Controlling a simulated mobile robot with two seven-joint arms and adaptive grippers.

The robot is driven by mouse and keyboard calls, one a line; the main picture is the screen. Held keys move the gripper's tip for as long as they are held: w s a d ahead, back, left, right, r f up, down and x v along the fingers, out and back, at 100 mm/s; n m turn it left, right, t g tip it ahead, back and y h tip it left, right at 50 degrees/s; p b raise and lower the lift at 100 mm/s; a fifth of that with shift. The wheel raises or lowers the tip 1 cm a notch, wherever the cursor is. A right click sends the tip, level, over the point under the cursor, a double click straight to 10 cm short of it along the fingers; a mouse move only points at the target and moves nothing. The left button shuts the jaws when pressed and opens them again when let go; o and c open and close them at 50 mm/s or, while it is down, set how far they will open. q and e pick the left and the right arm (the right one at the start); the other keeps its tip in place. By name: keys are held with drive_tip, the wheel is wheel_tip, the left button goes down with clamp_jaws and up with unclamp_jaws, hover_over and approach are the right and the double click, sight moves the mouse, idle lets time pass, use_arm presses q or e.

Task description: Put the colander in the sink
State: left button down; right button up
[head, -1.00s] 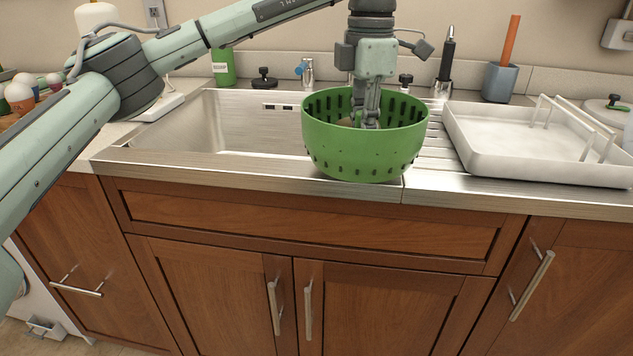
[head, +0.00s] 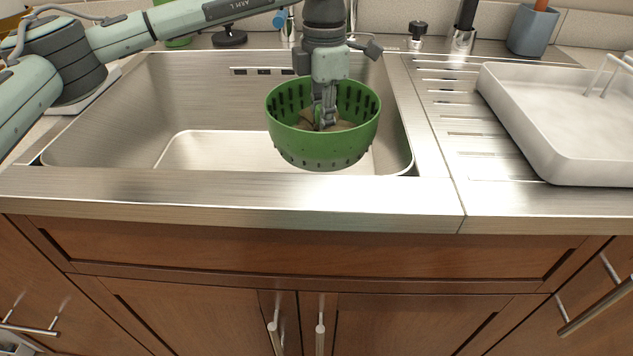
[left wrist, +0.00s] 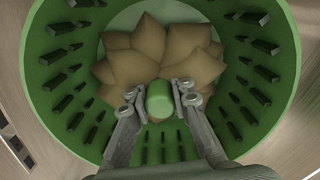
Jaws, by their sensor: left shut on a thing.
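The green colander (head: 322,147) has slotted walls and hangs upright over the right part of the sink basin (head: 200,140). My left gripper (head: 325,120) reaches down into it from above. In the left wrist view, the fingers (left wrist: 159,96) are closed around a short green knob at the middle of the colander (left wrist: 262,108). Brown petal-like pieces (left wrist: 150,55) lie around the knob inside the bowl. The colander's underside is hidden, and I cannot tell its exact height above the basin floor. My right gripper is not in view.
The steel front ledge (head: 230,197) runs before the basin. A ribbed drainboard (head: 440,105) lies to the right, with a white tray (head: 565,165) on it. A blue-grey cup (head: 533,32) stands behind. The left part of the basin is empty.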

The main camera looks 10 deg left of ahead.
use_arm(q)
wheel_tip(320, 180, down, 7)
drive_tip(key=shift+s+f+p, duration=0.1)
drive_tip(key=shift+s+p, duration=0.05)
drive_tip(key=shift+p, duration=0.25)
wheel_tip(320, 180, down, 4)
drive_tip(key=shift+r, duration=0.25)
drive_tip(key=shift+f, duration=0.4)
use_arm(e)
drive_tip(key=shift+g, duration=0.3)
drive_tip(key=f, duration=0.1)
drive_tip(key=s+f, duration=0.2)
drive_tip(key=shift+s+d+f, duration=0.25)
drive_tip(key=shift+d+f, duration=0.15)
